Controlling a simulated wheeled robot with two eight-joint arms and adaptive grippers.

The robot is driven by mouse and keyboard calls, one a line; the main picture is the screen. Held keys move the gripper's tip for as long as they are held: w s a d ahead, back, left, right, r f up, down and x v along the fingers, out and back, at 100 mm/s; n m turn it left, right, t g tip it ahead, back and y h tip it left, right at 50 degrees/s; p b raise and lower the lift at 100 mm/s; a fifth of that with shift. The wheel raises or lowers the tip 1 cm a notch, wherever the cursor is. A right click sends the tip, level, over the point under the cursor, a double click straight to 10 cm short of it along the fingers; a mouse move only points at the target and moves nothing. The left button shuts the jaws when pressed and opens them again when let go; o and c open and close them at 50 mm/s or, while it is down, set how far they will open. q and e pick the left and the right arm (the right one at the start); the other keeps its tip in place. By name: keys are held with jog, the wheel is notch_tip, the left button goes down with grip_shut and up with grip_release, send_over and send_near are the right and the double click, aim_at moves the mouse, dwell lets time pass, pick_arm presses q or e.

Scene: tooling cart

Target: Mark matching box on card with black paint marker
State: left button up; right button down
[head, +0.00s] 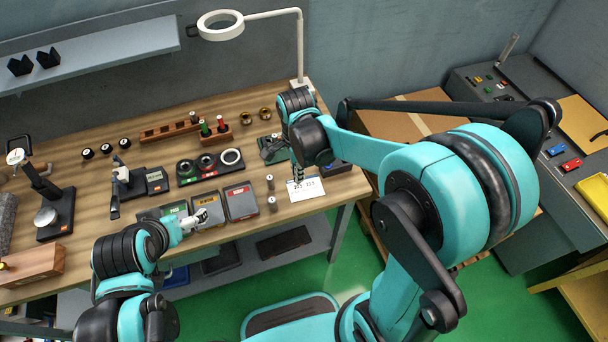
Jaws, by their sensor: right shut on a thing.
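The white card (306,189) lies near the bench's front right edge, with dark printed figures too small to read surely. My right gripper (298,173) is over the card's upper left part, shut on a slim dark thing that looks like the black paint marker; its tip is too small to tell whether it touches. My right wrist hides part of this area. My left gripper (196,221) is by the front edge of the colored bins; its finger opening is too small to judge.
Three shallow bins (240,204) stand left of the card, with two small metal cylinders (271,190) between. Behind are a dark ring tray (211,167) and a wooden holder (216,137) with red and green markers. A lamp (301,60) rises behind my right wrist.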

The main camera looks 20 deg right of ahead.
jog(key=shift+a+f, duration=0.2)
jog(key=shift+a, duration=0.15)
jog(key=shift+f, duration=0.15)
jog(key=shift+d+f+b, duration=0.1)
jog(key=shift+f+b, duration=0.55)
notch_tip(320, 180, down, 4)
jog(key=b, duration=0.3)
jog(key=shift+f, duration=0.15)
jog(key=shift+f+b, duration=0.55)
jog(key=shift+b, duration=0.1)
dwell(1.0)
jog(key=shift+r+p, duration=2.75)
jog(key=shift+r, duration=0.8)
